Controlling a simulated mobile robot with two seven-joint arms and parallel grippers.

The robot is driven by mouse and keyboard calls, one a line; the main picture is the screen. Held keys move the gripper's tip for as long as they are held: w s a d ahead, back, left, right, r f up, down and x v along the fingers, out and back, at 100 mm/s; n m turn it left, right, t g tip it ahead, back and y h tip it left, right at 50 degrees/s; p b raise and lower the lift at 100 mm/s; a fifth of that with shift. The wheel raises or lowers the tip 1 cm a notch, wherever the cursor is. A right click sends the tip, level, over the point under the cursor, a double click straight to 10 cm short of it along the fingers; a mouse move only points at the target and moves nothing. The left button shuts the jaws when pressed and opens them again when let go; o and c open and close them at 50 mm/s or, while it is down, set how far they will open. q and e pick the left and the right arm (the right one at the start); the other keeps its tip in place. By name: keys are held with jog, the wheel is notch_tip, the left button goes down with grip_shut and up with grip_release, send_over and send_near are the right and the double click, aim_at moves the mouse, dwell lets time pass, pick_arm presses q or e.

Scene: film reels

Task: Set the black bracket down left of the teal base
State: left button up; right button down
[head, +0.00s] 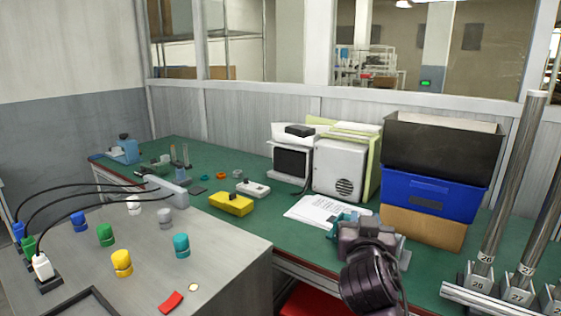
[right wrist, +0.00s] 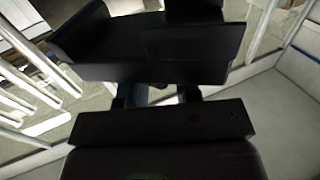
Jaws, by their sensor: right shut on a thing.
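The black bracket (right wrist: 150,45) fills the upper part of the right wrist view, dark with raised flanges. My right gripper (right wrist: 155,93) is shut on it. In the head view my right gripper (head: 364,229) is over the front edge of the green table, and I cannot clearly tell the bracket from the dark gripper there. A teal piece (head: 342,222) shows just left of and behind the gripper, partly hidden; it may be the teal base. I cannot tell the gap between it and the bracket. My left gripper is not in view.
A white paper (head: 313,210) lies left of the teal piece. Stacked crates (head: 425,194) stand behind right, metal posts (head: 510,190) at far right. A yellow block (head: 231,203) and white device (head: 253,189) sit left. A grey cabinet (head: 225,265) with coloured knobs is front left.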

jog(key=s+d+f+n+y+p, duration=0.1)
jog(key=s+d+f+y, duration=0.1)
jog(key=s+f, duration=0.3)
jog(key=s+d+f+n+y+p, duration=0.1)
jog(key=s+f, duration=0.4)
jog(key=s, duration=0.7)
jog(key=shift+s+d+f+n+t+y+p, duration=0.3)
jog(key=shift+s+d+n+y+p, duration=0.1)
jog(key=shift+d+y+p, duration=0.3)
jog(key=shift+r, duration=0.1)
